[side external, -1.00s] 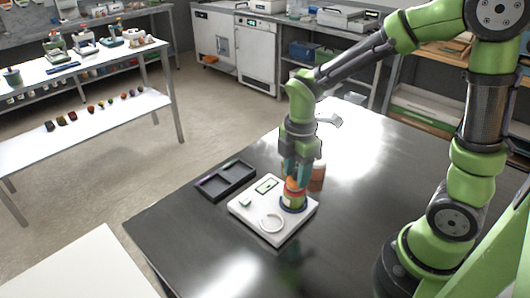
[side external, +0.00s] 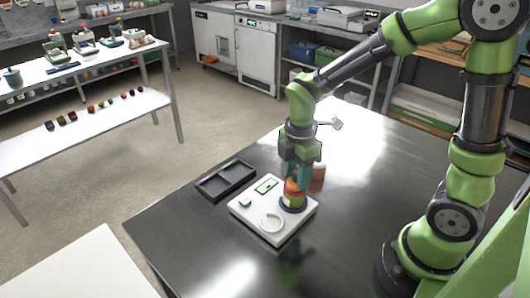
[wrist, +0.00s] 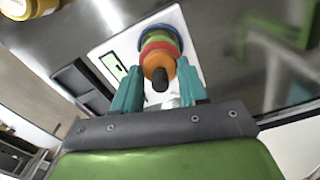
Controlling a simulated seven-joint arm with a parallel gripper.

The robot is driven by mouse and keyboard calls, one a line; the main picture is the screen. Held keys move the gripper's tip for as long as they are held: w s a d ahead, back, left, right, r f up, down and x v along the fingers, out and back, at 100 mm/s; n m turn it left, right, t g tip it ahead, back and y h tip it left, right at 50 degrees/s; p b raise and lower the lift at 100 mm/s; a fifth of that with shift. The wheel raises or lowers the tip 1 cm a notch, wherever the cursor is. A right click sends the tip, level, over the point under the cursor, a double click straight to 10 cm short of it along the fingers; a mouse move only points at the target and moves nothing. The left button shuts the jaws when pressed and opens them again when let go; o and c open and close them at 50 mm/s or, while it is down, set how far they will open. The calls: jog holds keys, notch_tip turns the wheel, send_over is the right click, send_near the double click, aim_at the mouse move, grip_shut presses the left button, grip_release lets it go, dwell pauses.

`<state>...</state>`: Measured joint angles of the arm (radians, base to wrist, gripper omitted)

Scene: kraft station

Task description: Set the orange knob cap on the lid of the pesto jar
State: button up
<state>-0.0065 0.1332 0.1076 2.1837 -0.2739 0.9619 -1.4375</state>
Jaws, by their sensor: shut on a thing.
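The pesto jar (side external: 291,203) stands upright in a blue ring at the right of a white board (side external: 258,229). Its green body and blue ring also show in the wrist view (wrist: 159,37). The orange knob cap (wrist: 157,60), with a dark knob at its centre, is over the jar's lid. In the side view the cap (side external: 292,185) appears directly above the jar, roughly in line with it. My gripper (side external: 296,178) points down with its teal fingers either side of the cap, shut on it. I cannot tell whether the cap rests on the lid.
A brownish-orange jar (side external: 317,176) stands close behind my gripper. A dark two-compartment tray (side external: 226,180) lies left of the board.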

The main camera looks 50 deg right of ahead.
jog(key=o, duration=1.2)
jog(key=shift+r, duration=0.1)
jog(key=shift+r, duration=3.9)
